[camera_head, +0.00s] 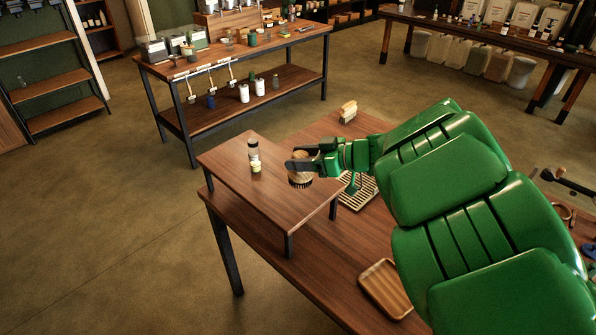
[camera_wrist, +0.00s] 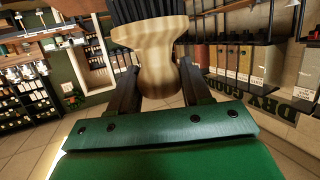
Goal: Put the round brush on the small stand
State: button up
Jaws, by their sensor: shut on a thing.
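The round brush (camera_head: 300,180) has a pale wooden grip and dark bristles. In the head view its bristles point down over the right part of the small stand (camera_head: 240,182), a low wooden platform with black legs. I cannot tell whether the bristles touch the top. My gripper (camera_head: 299,164) is shut on the brush's wooden grip. In the wrist view the wooden grip (camera_wrist: 155,50) sits between the two dark fingers, with the bristles beyond it at the top edge. The fingers partly hide the brush in the head view.
A slatted rack (camera_head: 361,196), another brush (camera_head: 348,110) and a wooden tray (camera_head: 386,289) are on the table. The stand's front and left are clear.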

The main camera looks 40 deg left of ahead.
jog(key=shift+w+a+f, duration=0.35)
jog(key=shift+a+f, duration=0.15)
jog(key=shift+f, duration=0.25)
jog(key=shift+w+a+f, duration=0.35)
jog(key=shift+a+f, duration=0.15)
jog(key=shift+f, duration=0.2)
jog(key=shift+w+a+f, duration=0.35)
jog(key=shift+a+f, duration=0.15)
jog(key=shift+f, duration=1.8)
jog(key=shift+f, duration=0.2)
jog(key=o, duration=1.1)
jog(key=shift+c, duration=0.2)
jog(key=shift+r, duration=0.1)
jog(key=shift+w+r, duration=0.1)
jog(key=shift+r, duration=0.05)
jog(key=v, duration=1.2)
